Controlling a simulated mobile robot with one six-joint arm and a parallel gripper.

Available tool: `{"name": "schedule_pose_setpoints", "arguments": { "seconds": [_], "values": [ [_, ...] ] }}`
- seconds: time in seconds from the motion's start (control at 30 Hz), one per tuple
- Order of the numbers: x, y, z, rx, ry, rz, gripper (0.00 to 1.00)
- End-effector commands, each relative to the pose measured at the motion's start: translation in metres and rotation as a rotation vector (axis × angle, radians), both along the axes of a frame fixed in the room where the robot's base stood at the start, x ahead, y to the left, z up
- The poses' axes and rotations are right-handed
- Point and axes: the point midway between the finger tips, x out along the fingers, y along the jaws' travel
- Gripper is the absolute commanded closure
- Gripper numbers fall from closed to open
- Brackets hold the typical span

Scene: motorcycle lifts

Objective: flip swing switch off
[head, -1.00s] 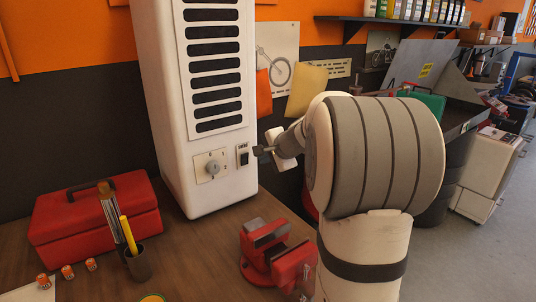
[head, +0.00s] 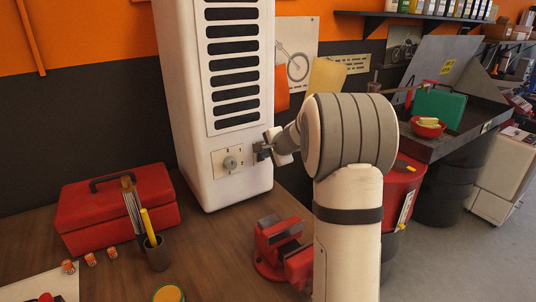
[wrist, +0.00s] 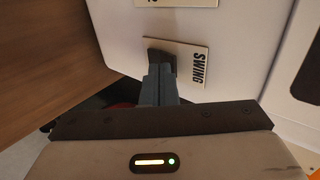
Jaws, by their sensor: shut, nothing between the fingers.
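A tall white tower unit (head: 190,110) with dark vent slats stands on the wooden bench. Its front carries a dial knob (head: 230,163) on a pale plate. The swing switch sits to the right of the dial, mostly hidden by my gripper (head: 262,150) in the head view. In the wrist view the switch plate (wrist: 188,68) reads "SWING", and the dark switch (wrist: 161,56) shows at its left end. My gripper (wrist: 160,78) is shut and empty, its tips at the switch, seemingly touching it. The rocker's position cannot be told.
A red toolbox (head: 120,208) and a pen cup (head: 157,252) stand on the bench at left. A red vise (head: 280,245) is below my arm. A red bowl (head: 427,128) and green case (head: 438,108) lie at right.

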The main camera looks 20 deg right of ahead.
Motion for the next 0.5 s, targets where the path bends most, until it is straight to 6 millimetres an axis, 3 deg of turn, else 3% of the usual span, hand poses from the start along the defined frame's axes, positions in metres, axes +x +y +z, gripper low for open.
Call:
{"name": "schedule_pose_setpoints", "arguments": {
  "seconds": [0.07, 0.5],
  "values": [
    [0.0069, 0.0016, 0.0012, -0.001, -0.001, 0.002, 1.0],
    [0.0048, 0.0002, 0.0097, -0.001, 0.0, -0.001, 1.0]
  ]
}}
